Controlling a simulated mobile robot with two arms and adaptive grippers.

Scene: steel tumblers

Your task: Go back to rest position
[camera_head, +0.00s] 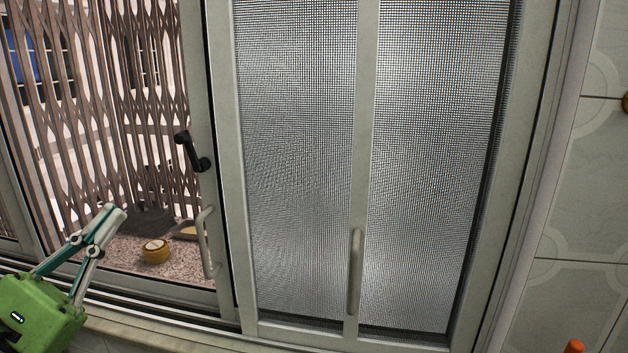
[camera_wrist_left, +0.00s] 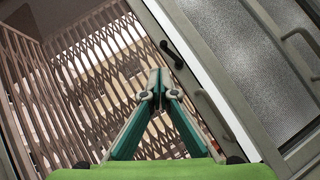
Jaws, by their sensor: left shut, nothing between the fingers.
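My left gripper (camera_head: 112,214) shows at the lower left of the head view, with a green body and teal and grey fingers. Its fingertips are together and nothing is between them. In the left wrist view the left gripper (camera_wrist_left: 160,76) points up toward the window, its fingers meeting in the middle. It appears apart from the window frame and handles. My right gripper is not in either view. No steel tumblers show in these frames.
A sliding window with mesh panels (camera_head: 295,150) fills the middle. It has a black latch (camera_head: 190,150) and pale handles (camera_head: 355,270). Behind the left pane are a folding lattice grille (camera_head: 80,100) and a yellow pot (camera_head: 155,251). A tiled wall (camera_head: 590,200) stands at right.

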